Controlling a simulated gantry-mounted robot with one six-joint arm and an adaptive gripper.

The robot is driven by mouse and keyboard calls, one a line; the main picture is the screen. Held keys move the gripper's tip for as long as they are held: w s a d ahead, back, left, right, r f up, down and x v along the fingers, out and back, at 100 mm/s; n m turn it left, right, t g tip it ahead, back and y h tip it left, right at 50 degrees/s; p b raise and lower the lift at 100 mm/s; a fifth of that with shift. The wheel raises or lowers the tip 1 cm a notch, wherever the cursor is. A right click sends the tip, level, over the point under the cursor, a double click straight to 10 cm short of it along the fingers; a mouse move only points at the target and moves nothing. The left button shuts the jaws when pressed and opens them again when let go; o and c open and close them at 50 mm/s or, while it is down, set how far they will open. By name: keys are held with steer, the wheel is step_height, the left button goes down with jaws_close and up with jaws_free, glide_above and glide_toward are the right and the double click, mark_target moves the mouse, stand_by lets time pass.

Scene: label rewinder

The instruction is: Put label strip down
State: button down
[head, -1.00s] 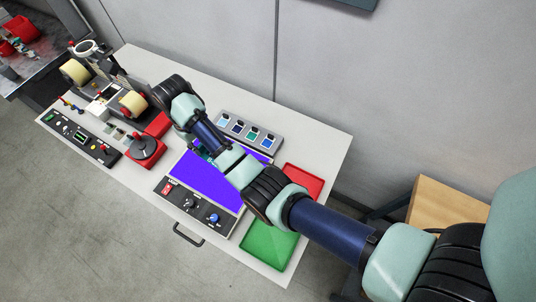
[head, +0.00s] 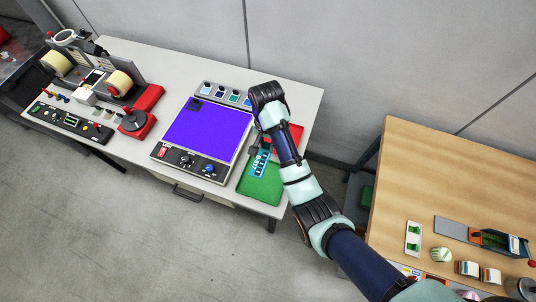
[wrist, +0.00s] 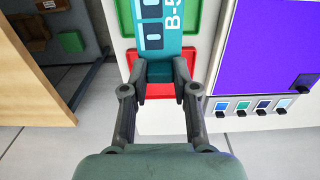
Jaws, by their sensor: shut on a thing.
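The label strip is a teal band with white "B-5" lettering and dark-edged boxes. It shows in the wrist view (wrist: 166,32) and in the head view (head: 261,163). My gripper (wrist: 160,84) is shut on its near end. In the head view my gripper (head: 256,149) is at the trays, and the strip extends over the green tray (head: 258,189). In the wrist view the green tray (wrist: 206,14) shows on both sides of the strip. I cannot tell whether the strip touches it. The red tray (wrist: 162,118) lies below my fingers.
A purple-lit panel (head: 208,130) with a knob box (head: 187,163) lies left of the trays. A row of colour swatches (head: 222,95) stands behind it. The label rewinder (head: 95,80) is at the far left. A wooden table (head: 450,165) stands to the right.

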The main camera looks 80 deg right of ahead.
steer(key=b, duration=0.6)
glide_above(267, 170)
step_height(267, 170, down, 14)
steer(key=shift+d+f, duration=0.1)
steer(key=shift+f, duration=2.45)
steer(key=shift+f, duration=0.2)
steer(key=c, duration=0.9)
jaws_free()
step_height(267, 170, up, 12)
steer(key=p, duration=0.1)
steer(key=shift+r, duration=0.2)
